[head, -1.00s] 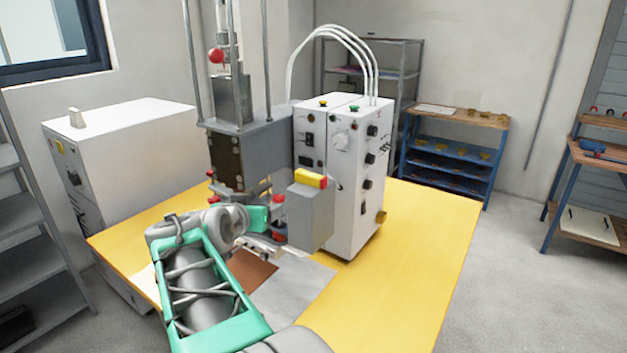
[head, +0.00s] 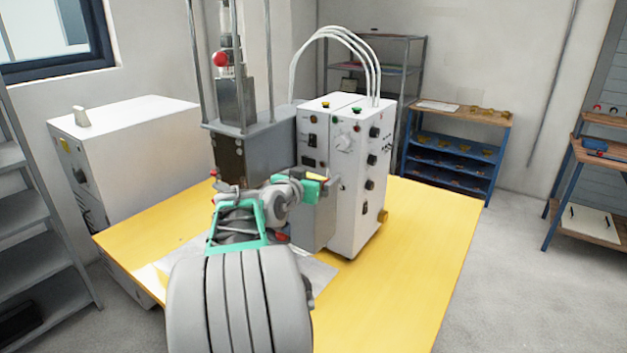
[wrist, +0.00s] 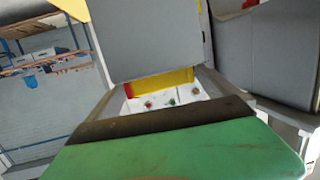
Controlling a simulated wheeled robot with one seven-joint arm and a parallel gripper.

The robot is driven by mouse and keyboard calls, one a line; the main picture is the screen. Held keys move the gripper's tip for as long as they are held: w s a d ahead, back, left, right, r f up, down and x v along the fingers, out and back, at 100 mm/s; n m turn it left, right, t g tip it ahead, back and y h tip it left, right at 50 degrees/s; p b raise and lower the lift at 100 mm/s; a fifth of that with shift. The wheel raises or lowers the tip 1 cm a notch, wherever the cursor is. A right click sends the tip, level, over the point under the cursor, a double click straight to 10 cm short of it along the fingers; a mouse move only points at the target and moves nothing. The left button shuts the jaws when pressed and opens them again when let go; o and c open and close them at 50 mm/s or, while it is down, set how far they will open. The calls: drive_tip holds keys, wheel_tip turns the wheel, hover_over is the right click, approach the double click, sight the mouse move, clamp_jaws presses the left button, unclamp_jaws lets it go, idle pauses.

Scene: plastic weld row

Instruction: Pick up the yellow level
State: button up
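The yellow level (head: 316,177), a yellow block with a red end, lies on top of the grey box (head: 313,222) on the front of the white control cabinet (head: 345,150). In the head view my gripper (head: 326,188) is at the top of this box and hides most of the level. In the wrist view the level (wrist: 165,81) shows between my two spread fingers (wrist: 160,90), its red end to the left. The fingers look open, with small gaps beside the level. Whether either finger touches it cannot be told.
The cabinet and the press (head: 250,145) stand close around my gripper on the yellow table (head: 420,230). The right part of the table is bare. A white cabinet (head: 140,140) stands at left, and blue shelves (head: 455,150) stand behind at right.

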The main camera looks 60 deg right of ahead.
drive_tip(key=c, duration=1.3)
